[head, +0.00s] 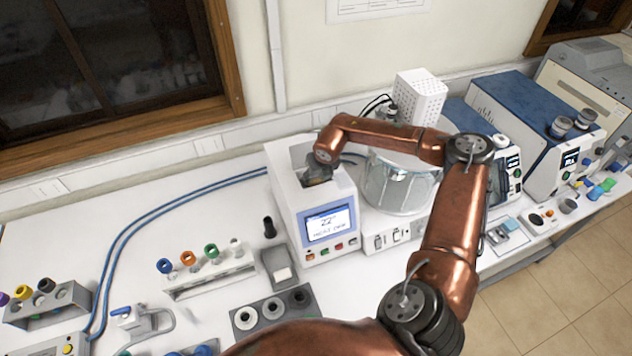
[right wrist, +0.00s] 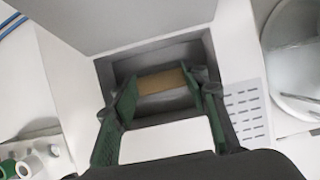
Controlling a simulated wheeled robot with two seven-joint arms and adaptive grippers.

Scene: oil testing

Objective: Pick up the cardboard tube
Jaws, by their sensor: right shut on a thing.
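The cardboard tube (right wrist: 162,82) shows in the right wrist view as a short tan piece inside the recess of a white device. My right gripper (right wrist: 165,92) reaches down into this recess, its green-padded fingers on either side of the tube and shut on it. In the head view the right gripper (head: 319,172) is a small dark shape in the device's top opening, and the tube cannot be made out there. The white device (head: 283,196) has a lit screen reading about 22°. My left gripper is not in view.
The recess walls stand close around the right fingers. A glass vessel (head: 385,190) stands right of the device, partly behind my arm. A rack of capped tubes (head: 211,279) and a grey block with round holders (head: 264,320) stand to the left. Blue-topped instruments (head: 515,115) fill the right.

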